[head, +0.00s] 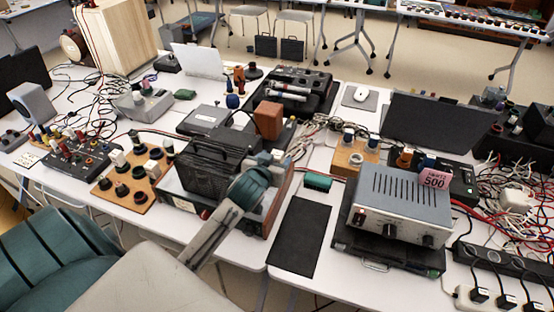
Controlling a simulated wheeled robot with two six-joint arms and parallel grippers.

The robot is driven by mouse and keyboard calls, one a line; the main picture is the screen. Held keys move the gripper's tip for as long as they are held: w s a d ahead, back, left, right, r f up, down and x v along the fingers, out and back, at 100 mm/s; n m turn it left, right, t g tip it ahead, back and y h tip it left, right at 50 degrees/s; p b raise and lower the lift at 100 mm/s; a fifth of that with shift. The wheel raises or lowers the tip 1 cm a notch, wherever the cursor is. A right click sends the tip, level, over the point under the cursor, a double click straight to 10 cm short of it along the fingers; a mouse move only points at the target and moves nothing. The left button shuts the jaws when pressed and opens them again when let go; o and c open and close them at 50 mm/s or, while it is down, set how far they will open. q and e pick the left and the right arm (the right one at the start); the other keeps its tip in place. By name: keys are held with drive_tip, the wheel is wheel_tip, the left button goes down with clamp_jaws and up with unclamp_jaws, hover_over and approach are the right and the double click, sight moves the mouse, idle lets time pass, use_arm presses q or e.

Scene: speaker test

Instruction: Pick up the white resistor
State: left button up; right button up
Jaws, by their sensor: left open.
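I cannot pick out the white resistor with certainty. Small white blocks stand among black knobs on a wooden board (126,190) at the left of the table; one white block (117,157) is near the board's back edge, and whether it is the resistor is too small to tell. My left arm reaches in from the lower left, with a teal wrist. My left gripper (266,163) is open over the wooden-sided equipment right of the black finned box (208,170). Its fingertips are small and hard to separate from the clutter. I see nothing held. My right gripper is out of view.
A grey power unit (398,205) with a pink label stands at the right. A black mat (300,237) lies flat left of it. A green box (318,181) is behind the mat. Loose cables and a power strip (505,262) crowd the right side. A laptop (438,122) stands behind.

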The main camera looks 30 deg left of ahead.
sight(279, 153)
use_arm(q)
drive_tip(key=shift+w+a+f, duration=0.1)
drive_tip(key=shift+w+f, duration=0.1)
drive_tip(key=shift+w, duration=0.2)
drive_tip(key=x, duration=0.2)
drive_tip(key=p+x, duration=0.1)
drive_tip(key=x, duration=0.1)
drive_tip(key=shift+w+a+f+p, duration=0.2)
drive_tip(key=shift+a+f+p, duration=0.1)
drive_tip(key=shift+f, duration=0.05)
drive_tip(key=shift+w+f, duration=0.1)
drive_tip(key=shift+w, duration=0.1)
drive_tip(key=c, duration=1.1)
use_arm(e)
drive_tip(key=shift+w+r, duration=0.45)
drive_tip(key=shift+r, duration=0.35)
